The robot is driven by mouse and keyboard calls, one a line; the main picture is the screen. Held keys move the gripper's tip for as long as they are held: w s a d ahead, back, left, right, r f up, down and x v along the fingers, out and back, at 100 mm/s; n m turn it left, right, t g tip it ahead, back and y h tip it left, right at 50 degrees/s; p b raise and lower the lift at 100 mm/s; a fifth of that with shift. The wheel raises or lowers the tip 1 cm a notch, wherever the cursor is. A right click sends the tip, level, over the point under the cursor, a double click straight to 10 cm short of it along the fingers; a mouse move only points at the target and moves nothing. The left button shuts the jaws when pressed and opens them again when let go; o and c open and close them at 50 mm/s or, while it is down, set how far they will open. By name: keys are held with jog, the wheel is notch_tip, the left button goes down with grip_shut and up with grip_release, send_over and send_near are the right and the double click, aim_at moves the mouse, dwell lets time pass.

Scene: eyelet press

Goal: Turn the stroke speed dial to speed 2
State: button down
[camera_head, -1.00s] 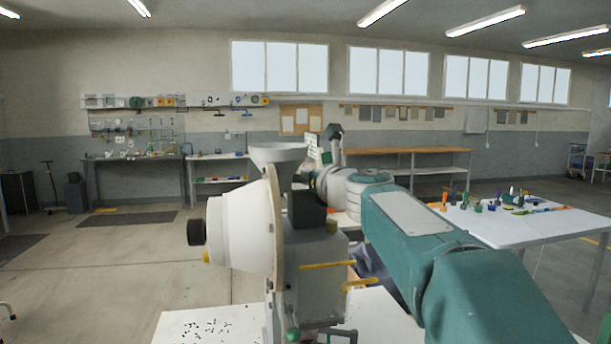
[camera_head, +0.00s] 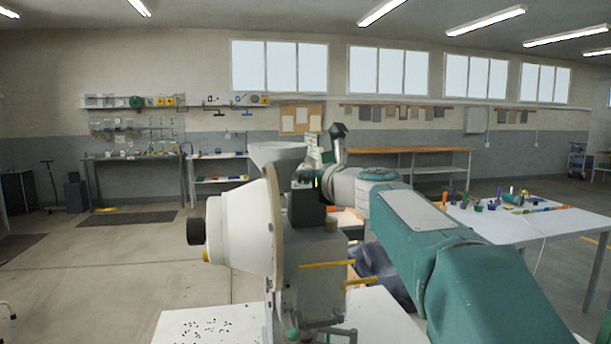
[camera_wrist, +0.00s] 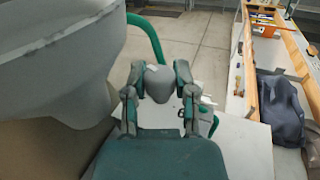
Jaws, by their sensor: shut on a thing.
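The eyelet press (camera_head: 312,262) stands in front of me, with a grey hopper (camera_head: 277,152) on top and a white cone-shaped housing (camera_head: 240,235) at its left. In the wrist view a rounded grey knob, seemingly the stroke speed dial (camera_wrist: 158,86), sits between the fingers of my gripper (camera_wrist: 160,74). One green-grey finger touches it on each side, and the gripper is shut on it. A small white mark shows at its upper left. No speed numbers can be read. In the head view my gripper (camera_head: 316,184) is by the top of the press, and the dial cannot be made out.
The hopper (camera_wrist: 55,60) fills the upper left of the wrist view, close beside my gripper. A green curved tube (camera_wrist: 148,36) runs behind it. The press stands on a white table (camera_head: 195,325) with small dark eyelets. Another white table (camera_head: 510,225) with coloured items is at right.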

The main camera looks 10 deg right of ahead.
jog(key=shift+c, duration=2)
grip_release()
jog(key=v, duration=1.2)
jog(key=shift+a, duration=0.1)
